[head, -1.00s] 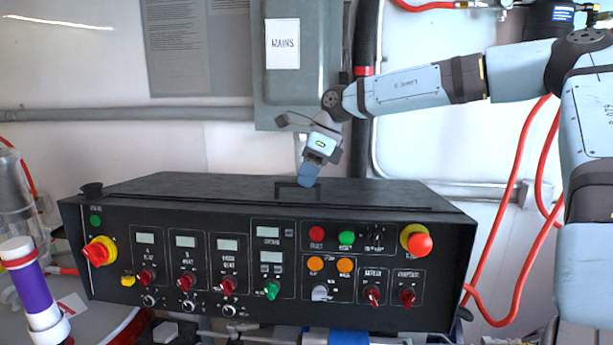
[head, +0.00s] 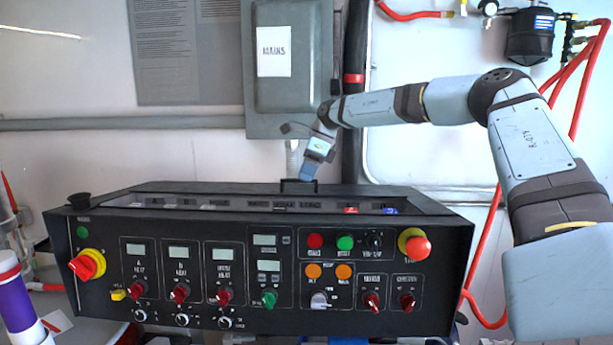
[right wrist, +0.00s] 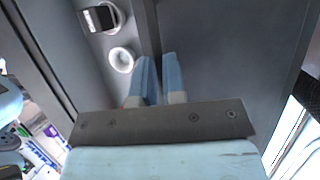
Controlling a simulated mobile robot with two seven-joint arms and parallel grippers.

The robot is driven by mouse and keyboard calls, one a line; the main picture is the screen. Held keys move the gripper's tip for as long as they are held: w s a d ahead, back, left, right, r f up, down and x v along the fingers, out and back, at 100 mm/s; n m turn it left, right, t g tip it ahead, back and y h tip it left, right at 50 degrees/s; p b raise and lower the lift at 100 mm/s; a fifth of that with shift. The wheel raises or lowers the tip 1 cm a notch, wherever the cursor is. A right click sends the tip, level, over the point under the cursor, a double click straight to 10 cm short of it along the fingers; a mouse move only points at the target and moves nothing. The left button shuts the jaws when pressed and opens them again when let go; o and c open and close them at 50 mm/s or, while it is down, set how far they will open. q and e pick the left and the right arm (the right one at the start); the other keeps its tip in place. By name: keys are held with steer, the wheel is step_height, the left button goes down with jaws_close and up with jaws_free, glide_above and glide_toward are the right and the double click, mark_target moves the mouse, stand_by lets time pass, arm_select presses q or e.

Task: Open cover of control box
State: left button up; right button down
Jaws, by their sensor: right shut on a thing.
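The black control box (head: 255,285) fills the lower middle of the head view, its front panel facing me. Its cover (head: 240,187) is raised, and a strip of the box's interior (head: 270,205) shows in front of it. The cover's black handle (head: 285,187) stands near the middle of its edge. My right gripper (head: 308,176) reaches down from the upper right and is shut on the handle. In the right wrist view its two blue fingers (right wrist: 160,78) are close together at a dark bar. My left gripper is not in view.
A grey mains box (head: 290,65) hangs on the wall just behind my right gripper, beside a thick black pipe (head: 355,100). Red hoses (head: 480,260) run at the right. A purple and white cylinder (head: 17,300) stands at the left.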

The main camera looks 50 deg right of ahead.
steer(key=c, duration=1.2)
jaws_free()
steer(key=v, duration=1.3)
steer(key=shift+r+b, duration=0.4)
steer(key=shift+d, duration=0.1)
